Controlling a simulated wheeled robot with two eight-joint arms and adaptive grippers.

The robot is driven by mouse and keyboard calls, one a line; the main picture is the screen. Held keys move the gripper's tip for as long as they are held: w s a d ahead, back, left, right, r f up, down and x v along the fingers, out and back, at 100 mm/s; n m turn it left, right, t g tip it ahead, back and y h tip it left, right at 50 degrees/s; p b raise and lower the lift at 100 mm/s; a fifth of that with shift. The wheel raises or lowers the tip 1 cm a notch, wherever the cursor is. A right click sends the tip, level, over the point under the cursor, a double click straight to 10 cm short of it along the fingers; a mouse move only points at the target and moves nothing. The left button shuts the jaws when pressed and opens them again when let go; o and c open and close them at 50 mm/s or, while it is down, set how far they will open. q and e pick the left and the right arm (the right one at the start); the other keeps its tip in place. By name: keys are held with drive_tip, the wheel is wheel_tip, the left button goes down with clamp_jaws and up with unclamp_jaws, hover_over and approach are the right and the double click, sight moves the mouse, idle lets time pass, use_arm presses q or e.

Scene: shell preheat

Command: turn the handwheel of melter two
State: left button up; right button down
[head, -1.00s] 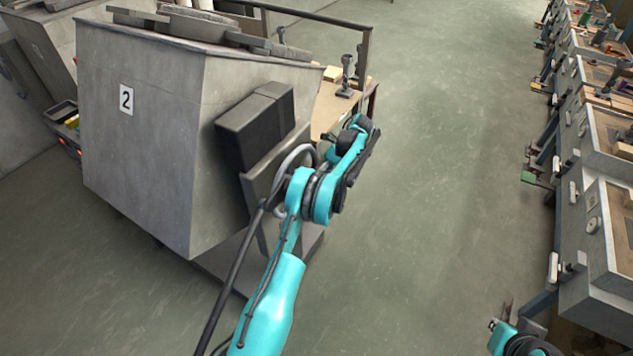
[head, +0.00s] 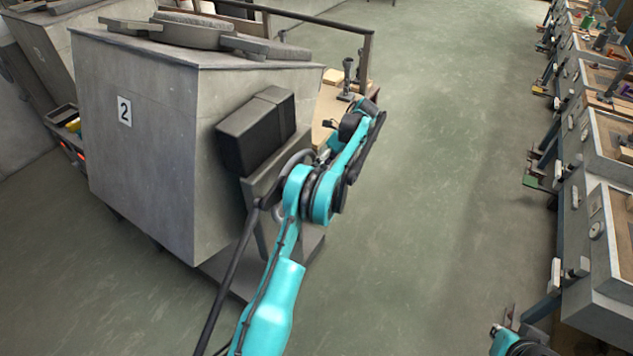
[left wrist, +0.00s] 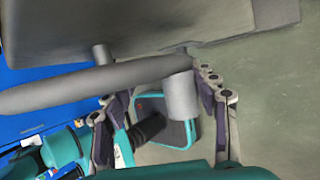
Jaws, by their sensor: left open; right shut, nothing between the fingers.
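Melter two (head: 150,150) is the big grey box at left in the head view, with a "2" plate on its face. Its grey handwheel (head: 292,157) shows only in part beside my left arm, below a dark box on the melter's side. In the left wrist view, the wheel's rim (left wrist: 80,83) crosses the picture and a cylindrical grip (left wrist: 181,98) sticks out from it. My left gripper (left wrist: 163,125) is open, with a finger on either side of the grip; contact is not clear. My right gripper (head: 509,316) is shut and empty at bottom right.
A wooden table (head: 328,108) with a dark lever stands behind the melter. A row of benches (head: 612,240) with tools runs along the right. The green floor (head: 440,180) between is clear. Another grey melter stands at far left.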

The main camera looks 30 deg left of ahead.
use_arm(q)
drive_tip(key=shift+s+r, duration=0.15)
drive_tip(key=shift+r, duration=1.35)
drive_tip(key=d+r+p, duration=0.3)
drive_tip(key=r+p, duration=0.1)
drive_tip(key=r, duration=0.4)
drive_tip(key=shift+w+d+p, duration=0.3)
drive_tip(key=shift+d+p, duration=0.05)
use_arm(e)
drive_tip(key=r, duration=0.1)
drive_tip(key=w+d+r, duration=0.1)
drive_tip(key=r, duration=0.1)
drive_tip(key=d+r, duration=0.1)
drive_tip(key=shift+w+d+r, duration=0.1)
drive_tip(key=shift+w+r, duration=0.3)
use_arm(q)
drive_tip(key=shift+r, duration=0.1)
